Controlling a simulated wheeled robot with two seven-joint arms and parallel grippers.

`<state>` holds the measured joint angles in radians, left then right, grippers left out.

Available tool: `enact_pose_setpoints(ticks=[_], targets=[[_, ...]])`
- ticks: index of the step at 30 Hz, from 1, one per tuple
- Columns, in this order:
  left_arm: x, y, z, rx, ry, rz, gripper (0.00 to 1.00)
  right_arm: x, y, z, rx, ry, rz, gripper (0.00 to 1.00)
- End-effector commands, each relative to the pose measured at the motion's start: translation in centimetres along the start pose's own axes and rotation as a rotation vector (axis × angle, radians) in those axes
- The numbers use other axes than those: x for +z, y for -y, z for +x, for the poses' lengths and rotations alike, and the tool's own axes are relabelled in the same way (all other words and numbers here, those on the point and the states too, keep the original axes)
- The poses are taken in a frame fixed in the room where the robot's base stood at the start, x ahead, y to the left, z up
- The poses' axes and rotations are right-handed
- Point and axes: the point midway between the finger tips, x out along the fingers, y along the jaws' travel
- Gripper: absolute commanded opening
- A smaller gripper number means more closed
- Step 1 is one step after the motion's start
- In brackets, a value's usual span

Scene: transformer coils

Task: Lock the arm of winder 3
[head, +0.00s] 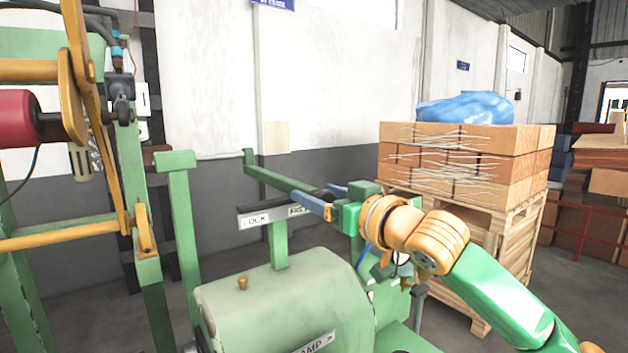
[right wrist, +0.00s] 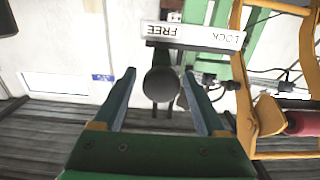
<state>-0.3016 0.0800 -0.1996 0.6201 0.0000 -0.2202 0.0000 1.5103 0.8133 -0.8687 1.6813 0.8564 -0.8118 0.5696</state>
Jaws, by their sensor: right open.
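A green winder (head: 275,300) with a rounded housing fills the lower middle of the head view. Above it stands a white plate (head: 257,218) reading LOCK at left and FREE at right. The plate shows upside down in the right wrist view (right wrist: 195,37). A black ball knob (right wrist: 161,84) is by the FREE end. My right gripper (head: 309,190) is open, its blue fingers on either side of the knob in the right wrist view (right wrist: 160,76), with gaps showing. In the head view the fingers partly hide the knob. No winder number is readable. My left gripper is out of view.
A green frame with yellow arms (head: 75,110) and a red roller (head: 18,118) stands at left. A pallet of cartons (head: 465,160) with blue wrap is behind at right. A green post (head: 182,230) rises left of the plate.

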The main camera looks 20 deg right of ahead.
Motion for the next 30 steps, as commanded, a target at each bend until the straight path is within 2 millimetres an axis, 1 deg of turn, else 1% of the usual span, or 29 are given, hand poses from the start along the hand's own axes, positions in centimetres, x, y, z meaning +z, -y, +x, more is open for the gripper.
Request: enact_pose_setpoints(ticks=[1,3,9,10,11,12,14,15,18,30], targets=[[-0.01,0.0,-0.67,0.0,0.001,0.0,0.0,-0.29,0.03,0.57,0.0,0.002,0.0,0.74],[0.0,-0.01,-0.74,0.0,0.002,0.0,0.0,-0.1,0.02,1.01,0.0,0.001,-0.001,0.74],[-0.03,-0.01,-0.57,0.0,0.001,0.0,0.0,0.15,0.01,1.13,0.0,0.0,-0.002,0.74],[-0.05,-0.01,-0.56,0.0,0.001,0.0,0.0,0.14,0.01,1.13,0.0,0.0,-0.002,0.71],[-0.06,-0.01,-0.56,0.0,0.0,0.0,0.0,0.14,0.01,1.12,0.0,0.0,-0.002,0.63],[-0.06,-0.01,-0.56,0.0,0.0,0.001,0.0,0.14,0.01,1.12,0.0,0.0,-0.002,0.52],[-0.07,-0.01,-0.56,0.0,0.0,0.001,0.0,0.13,0.01,1.11,0.0,0.0,-0.002,0.36],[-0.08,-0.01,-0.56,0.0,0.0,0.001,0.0,0.13,0.01,1.11,0.0,0.0,-0.002,0.25],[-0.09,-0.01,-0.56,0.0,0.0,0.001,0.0,0.11,0.01,1.1,0.0,0.0,-0.002,0.0],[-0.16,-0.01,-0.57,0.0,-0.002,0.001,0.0,0.05,0.0,1.08,0.0,-0.001,-0.002,0.0]])
